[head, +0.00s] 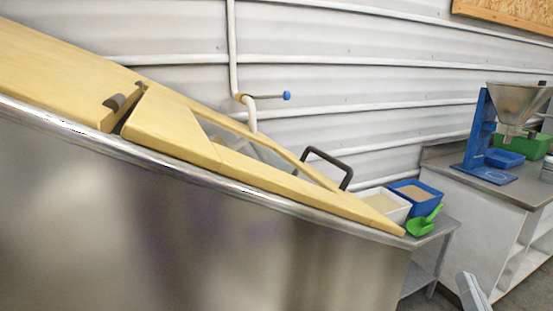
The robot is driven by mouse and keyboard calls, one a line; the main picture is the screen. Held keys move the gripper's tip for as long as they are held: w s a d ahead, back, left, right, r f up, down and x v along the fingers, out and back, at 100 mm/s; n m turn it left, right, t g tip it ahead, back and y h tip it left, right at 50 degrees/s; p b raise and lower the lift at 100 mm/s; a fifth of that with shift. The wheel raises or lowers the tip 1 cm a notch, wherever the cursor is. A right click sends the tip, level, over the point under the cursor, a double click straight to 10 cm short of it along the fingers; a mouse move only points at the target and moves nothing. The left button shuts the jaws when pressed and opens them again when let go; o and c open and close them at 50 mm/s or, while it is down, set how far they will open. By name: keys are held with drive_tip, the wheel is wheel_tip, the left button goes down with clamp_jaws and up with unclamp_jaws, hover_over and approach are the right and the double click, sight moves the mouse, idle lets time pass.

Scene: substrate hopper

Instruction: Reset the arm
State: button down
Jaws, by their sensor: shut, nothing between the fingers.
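My gripper is not clearly in view in the head view. A small pale grey, angular piece (472,292) shows at the bottom edge, right of the hopper; I cannot tell what it is. The large steel hopper (200,220) fills the left and middle of the picture, which looks tilted. A yellow lid with several panels (175,125) lies on its top, with a dark hinge (122,101). A dark bent handle (335,160) stands up near the lid's right part.
Behind, a white pipe with a blue-tipped valve (287,95) runs down the corrugated wall. To the right, a low steel table holds a white tub (382,202), a blue tub (414,192) and a green scoop (424,222). A bench (475,177) farther right holds a metal funnel (518,103) on a blue stand.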

drive_tip(key=s+a+f+n+g+y, duration=0.1)
drive_tip(key=s+a+f, duration=0.4)
drive_tip(key=s, duration=0.5)
drive_tip(key=s+a+f+n+g+y, duration=0.2)
drive_tip(key=s+f, duration=0.4)
drive_tip(key=s, duration=0.4)
drive_tip(key=s+a+f+n+g+y, duration=0.2)
drive_tip(key=s+a+f+n, duration=0.2)
drive_tip(key=s, duration=0.6)
drive_tip(key=a+f, duration=0.2)
drive_tip(key=a, duration=0.1)
drive_tip(key=shift+a, duration=0.3)
